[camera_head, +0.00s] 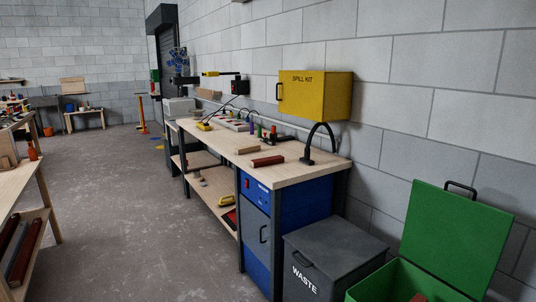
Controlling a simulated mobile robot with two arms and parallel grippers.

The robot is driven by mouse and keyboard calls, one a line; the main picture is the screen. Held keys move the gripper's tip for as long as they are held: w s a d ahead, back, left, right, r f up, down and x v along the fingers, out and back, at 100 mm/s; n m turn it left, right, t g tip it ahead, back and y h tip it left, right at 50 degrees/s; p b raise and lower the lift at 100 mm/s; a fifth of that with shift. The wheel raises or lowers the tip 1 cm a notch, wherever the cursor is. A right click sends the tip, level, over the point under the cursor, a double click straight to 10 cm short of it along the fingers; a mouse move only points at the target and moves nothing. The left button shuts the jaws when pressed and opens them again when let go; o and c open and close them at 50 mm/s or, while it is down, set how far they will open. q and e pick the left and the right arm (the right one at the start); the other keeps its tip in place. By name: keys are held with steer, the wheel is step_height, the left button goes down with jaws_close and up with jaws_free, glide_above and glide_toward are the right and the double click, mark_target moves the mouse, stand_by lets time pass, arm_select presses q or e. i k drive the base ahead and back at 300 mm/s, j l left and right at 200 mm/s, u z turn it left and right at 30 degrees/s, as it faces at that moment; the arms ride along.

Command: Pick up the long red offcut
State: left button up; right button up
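A short-looking dark red wooden piece (267,161) lies on top of the long workbench, close to its front edge. A longer red batten (22,255) lies on the lower shelf of the bench at the left edge, beside a dark grey one. Another red thing (231,218) lies on the workbench's lower shelf, partly hidden by a post. A bit of red (418,298) shows inside the open green bin, cut off by the picture edge. I cannot tell which is the long red offcut. Neither of my grippers is in view.
The workbench (318,171) runs along the wall, with a plain wood piece (247,149) on top. A grey waste bin (335,262) and the green bin (452,240) stand at its near end. A yellow spill kit box (315,95) hangs above. The concrete floor (130,220) between the benches is clear.

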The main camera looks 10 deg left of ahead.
mark_target(256, 163)
steer(key=i+j, duration=0.2)
steer(key=i, duration=0.25)
steer(key=i+j+z, duration=0.1)
steer(key=i, duration=0.35)
steer(key=i+j, duration=0.3)
steer(key=i+j+z, duration=0.1)
steer(key=i, duration=0.45)
steer(key=j, duration=0.1)
